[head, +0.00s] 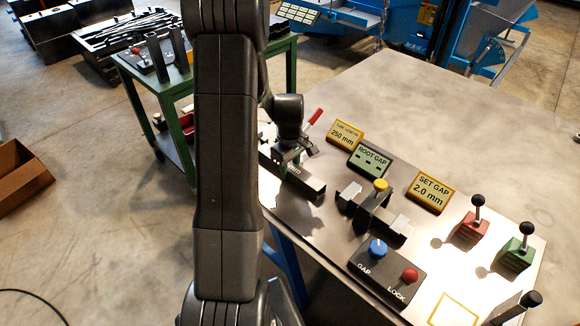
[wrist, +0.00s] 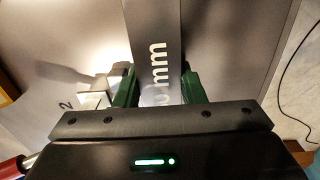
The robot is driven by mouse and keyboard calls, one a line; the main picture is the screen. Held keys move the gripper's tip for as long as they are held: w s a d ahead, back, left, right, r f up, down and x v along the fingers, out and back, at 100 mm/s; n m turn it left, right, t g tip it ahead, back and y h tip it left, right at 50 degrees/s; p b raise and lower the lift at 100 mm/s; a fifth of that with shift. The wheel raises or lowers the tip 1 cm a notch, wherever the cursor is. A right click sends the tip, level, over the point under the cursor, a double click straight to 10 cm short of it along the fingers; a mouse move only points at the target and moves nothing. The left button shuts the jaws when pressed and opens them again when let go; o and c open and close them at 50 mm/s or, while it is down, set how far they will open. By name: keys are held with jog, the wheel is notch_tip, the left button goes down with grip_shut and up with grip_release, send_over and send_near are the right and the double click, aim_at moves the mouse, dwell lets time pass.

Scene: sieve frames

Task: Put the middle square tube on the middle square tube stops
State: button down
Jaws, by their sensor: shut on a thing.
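My gripper (head: 288,160) is over the left part of the metal table, shut on a dark square tube (head: 305,183). In the wrist view, the green fingers of my gripper (wrist: 159,88) stand on both sides of the tube (wrist: 154,35). White lettering ending in "mm" shows on the tube; the rest is hidden. Whether the tube touches anything beneath it cannot be told. Right of it, a dark fixture (head: 370,212) with a yellow knob and pale metal blocks sits on the table. Which parts are the middle tube stops is unclear.
A red-handled clamp (head: 315,117) stands behind my gripper. Signs read "250 mm" (head: 345,133), "ROOT GAP" (head: 369,159) and "2.0 mm" (head: 429,191). A GAP/LOCK control box (head: 385,277) is in front. Red (head: 472,228) and green (head: 515,255) levers stand right. The table's back is clear.

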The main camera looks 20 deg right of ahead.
aim_at(290, 166)
jog(key=c, duration=1.2)
grip_release()
jog(key=shift+f, duration=0.1)
notch_tip(290, 166, up, 12)
jog(key=shift+r, duration=0.2)
